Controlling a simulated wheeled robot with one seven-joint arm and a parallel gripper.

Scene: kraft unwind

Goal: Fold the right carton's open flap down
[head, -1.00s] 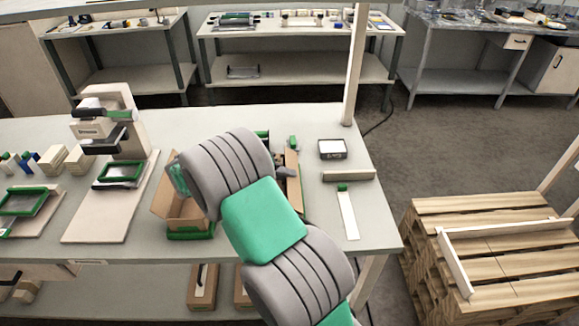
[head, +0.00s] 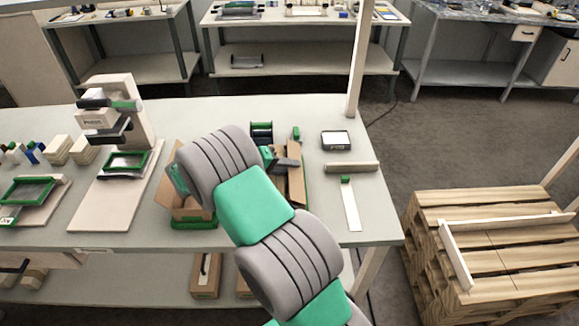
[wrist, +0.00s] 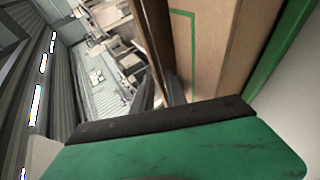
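The right carton (head: 297,188) stands on the bench, brown with green trim, largely hidden behind my arm. A brown panel at its top, which looks like its flap (head: 293,152), stands up. My gripper (head: 283,164) is beside this panel at the carton's left side, partly hidden by the arm. In the wrist view, the gripper's dark fingers (wrist: 162,92) are close by a brown panel edge (wrist: 154,40); whether they grip or only touch it is unclear. A broad carton face (wrist: 215,50) with a green line fills the right.
The left carton (head: 178,212) stands just left of my arm. A green-and-black spool (head: 262,132) is behind. A small dark-framed box (head: 336,140), a beige bar (head: 351,168) and a white strip (head: 351,207) lie to the right.

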